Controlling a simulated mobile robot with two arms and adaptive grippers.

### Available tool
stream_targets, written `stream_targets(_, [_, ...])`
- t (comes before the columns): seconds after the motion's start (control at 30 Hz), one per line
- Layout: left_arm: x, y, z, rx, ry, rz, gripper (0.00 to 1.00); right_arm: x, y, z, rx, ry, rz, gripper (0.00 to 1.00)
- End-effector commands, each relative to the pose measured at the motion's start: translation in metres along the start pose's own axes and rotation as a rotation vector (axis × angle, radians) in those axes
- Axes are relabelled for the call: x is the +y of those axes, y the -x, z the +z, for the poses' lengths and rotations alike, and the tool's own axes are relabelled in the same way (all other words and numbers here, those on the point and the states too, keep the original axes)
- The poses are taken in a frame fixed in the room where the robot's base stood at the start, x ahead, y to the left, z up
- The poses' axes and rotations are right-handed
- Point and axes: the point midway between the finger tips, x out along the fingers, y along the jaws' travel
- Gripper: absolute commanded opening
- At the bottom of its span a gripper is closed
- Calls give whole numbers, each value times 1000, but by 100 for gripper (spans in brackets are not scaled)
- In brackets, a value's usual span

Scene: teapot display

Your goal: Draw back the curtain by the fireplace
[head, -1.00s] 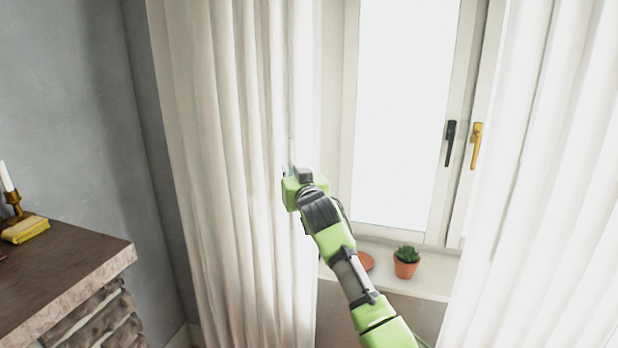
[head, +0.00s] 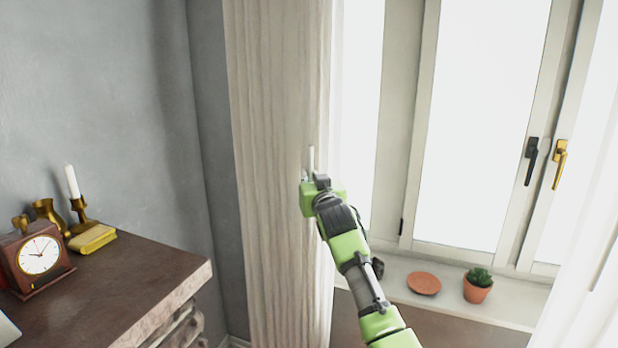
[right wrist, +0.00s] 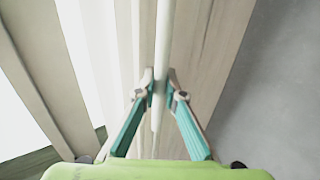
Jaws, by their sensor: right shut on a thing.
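The curtain by the fireplace (head: 275,170) hangs in a narrow bunch of tight folds left of the window (head: 480,120). My right gripper (head: 311,172) is at the curtain's right edge, about halfway up in the head view. My left gripper is not in view.
A potted plant (head: 477,287) and a terracotta saucer (head: 424,283) sit on the windowsill (head: 510,305). Another white curtain (head: 590,270) hangs at right.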

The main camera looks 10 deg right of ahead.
Motion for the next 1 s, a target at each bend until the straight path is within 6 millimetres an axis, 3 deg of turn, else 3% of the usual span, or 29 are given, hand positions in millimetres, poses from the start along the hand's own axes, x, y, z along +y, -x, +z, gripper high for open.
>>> stream_targets(0.17, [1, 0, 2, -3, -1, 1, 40, 1, 0, 0, 0, -1, 1, 0])
stream_targets(0.2, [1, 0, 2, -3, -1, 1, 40, 1, 0, 0, 0, -1, 1, 17])
stream_targets(0.23, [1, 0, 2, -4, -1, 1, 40, 1, 0, 0, 0, -1, 1, 25])
stream_targets(0.27, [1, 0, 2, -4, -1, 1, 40, 1, 0, 0, 0, -1, 1, 27])
stream_targets(0.67, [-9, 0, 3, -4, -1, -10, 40, 0, 2, 0, 0, -1, 1, 27])
stream_targets(1.0, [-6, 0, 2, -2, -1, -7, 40, 0, 43, 1, 1, -1, 0, 27])
